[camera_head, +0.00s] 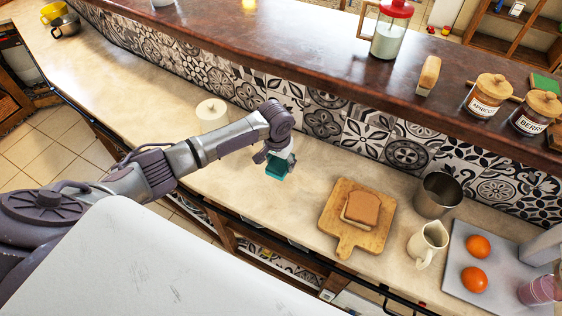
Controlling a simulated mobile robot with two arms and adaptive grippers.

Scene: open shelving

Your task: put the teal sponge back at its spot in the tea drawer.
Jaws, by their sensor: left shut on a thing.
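My left gripper (277,157) is shut on the teal sponge (277,171) and holds it over the pale counter, near its front edge. The gripper's fingers are small here and partly hidden by the wrist. I cannot tell how far the sponge is above the counter. The tea drawer cannot be made out in this view. My right gripper is not in view.
A cutting board (350,243) with bread, a metal cup (437,195), a white jug (427,245) and a tray (476,298) with oranges stand right of the gripper. A white round lid-like object (211,109) lies behind my arm. The raised brown shelf (300,52) holds jars.

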